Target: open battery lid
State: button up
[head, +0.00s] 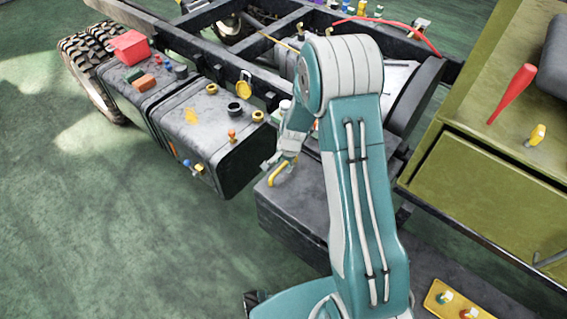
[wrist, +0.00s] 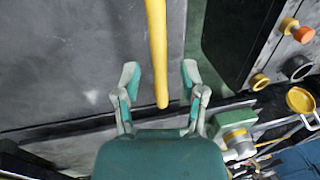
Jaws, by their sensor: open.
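The battery box lid (head: 318,184) is a flat dark grey top on a box beside the chassis frame. A yellow handle (head: 280,174) stands at its left edge. My gripper (head: 275,163) is at this handle, partly hidden by my own arm. In the wrist view the grey lid (wrist: 75,60) fills the left and middle. The yellow handle (wrist: 156,45) runs down between the two spread fingers of my gripper (wrist: 160,75), with a gap on each side. The lid appears closed.
A grey tank (head: 205,130) with caps and knobs stands left of the box. An olive cabinet (head: 490,190) with a red screwdriver (head: 512,94) is at the right. A yellow panel with knobs (head: 455,302) is at lower right. Green floor at left is clear.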

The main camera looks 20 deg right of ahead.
jog(key=shift+f, duration=0.3)
grip_shut()
jog(key=shift+w+r, duration=0.1)
